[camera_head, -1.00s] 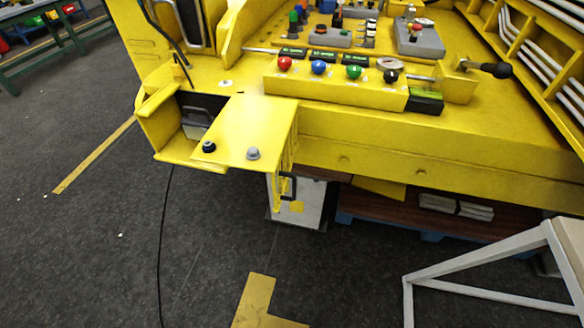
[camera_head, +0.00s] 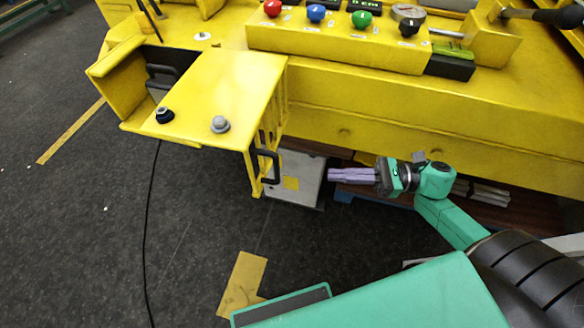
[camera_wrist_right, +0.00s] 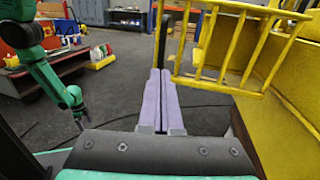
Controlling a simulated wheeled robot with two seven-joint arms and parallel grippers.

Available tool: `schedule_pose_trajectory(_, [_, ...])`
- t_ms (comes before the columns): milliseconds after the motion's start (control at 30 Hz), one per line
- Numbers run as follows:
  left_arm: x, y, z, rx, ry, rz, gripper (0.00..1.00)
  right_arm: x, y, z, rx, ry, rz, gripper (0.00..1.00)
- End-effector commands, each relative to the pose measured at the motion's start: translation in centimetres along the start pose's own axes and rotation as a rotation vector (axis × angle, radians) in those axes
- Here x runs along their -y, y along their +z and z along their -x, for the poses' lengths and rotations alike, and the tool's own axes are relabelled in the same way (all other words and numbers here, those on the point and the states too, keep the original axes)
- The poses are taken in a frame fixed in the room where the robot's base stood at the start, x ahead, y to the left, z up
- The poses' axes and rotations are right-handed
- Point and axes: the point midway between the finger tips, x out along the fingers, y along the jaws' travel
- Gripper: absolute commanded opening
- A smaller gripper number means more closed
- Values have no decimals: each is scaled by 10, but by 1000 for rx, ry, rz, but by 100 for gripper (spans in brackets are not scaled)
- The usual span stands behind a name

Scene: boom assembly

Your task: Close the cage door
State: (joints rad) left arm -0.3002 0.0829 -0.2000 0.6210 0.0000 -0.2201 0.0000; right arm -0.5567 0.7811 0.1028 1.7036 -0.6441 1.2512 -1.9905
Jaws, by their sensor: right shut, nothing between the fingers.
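The cage door (camera_head: 270,137) is a yellow barred panel at the front of the yellow machine, below a yellow plate (camera_head: 235,85). It is seen nearly edge-on in the head view, swung out from the machine front. A black handle (camera_head: 267,165) is on its outer end. The bars (camera_wrist_right: 240,45) show in the right wrist view, above and right of the fingers. My right gripper (camera_head: 335,174) is shut and empty, right of the handle and apart from it. Its purple fingers (camera_wrist_right: 161,75) lie together.
A control box with coloured knobs (camera_head: 340,46) sits on the machine. A black cable (camera_head: 148,220) hangs at the left. Dark floor (camera_head: 200,220) is open in front. Shelves stand far back in the wrist view.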

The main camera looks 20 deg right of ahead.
Motion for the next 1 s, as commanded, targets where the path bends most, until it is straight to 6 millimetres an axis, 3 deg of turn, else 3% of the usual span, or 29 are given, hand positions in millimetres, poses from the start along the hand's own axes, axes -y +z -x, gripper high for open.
schedule_pose_trajectory(300, [1,-1,20,2,-2,2,100,1,5,-70,5,-2,0,0])
schedule_pose_trajectory(433, [1,-1,25,2,0,2,100,1,4,-91,3,-3,-2,0])
schedule_pose_trajectory(600, [-1,-2,26,1,2,2,100,1,1,-102,1,-4,-4,0])
schedule_pose_trajectory(1000, [-3,-2,26,0,5,0,100,0,0,-102,1,-11,-6,0])
